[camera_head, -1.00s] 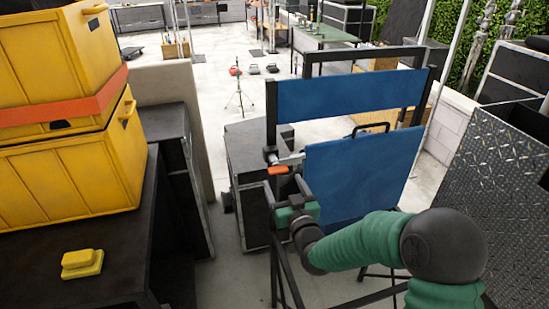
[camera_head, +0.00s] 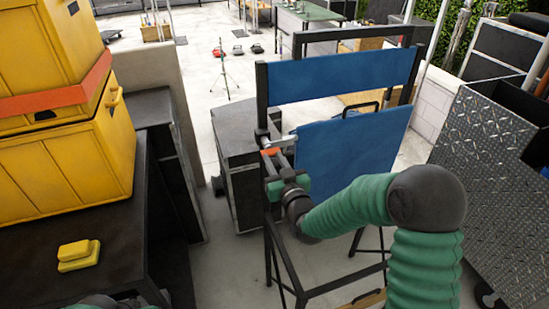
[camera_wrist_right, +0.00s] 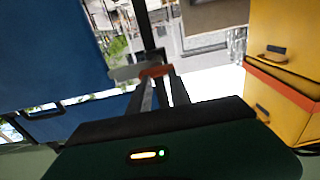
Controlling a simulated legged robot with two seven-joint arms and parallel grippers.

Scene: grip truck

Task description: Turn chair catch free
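The chair has a blue back panel (camera_head: 340,75) and a blue seat panel (camera_head: 355,145) on a dark frame. The seat panel stands tilted up. The catch (camera_head: 270,152) is an orange-red tip beside a grey metal bar at the left post. My right gripper (camera_head: 276,160) is close in front of the catch. In the right wrist view, the catch (camera_wrist_right: 155,71) is at the tips of its two fingers, which show a gap between them. Contact is hard to make out. My left gripper is out of view; a little green of my left arm shows at the bottom edge.
Yellow crates (camera_head: 65,150) stand on a dark case at left, with a small yellow block (camera_head: 78,255) in front. A dark case (camera_head: 237,165) stands behind the chair's left post. A diamond-plate box (camera_head: 490,180) is at right.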

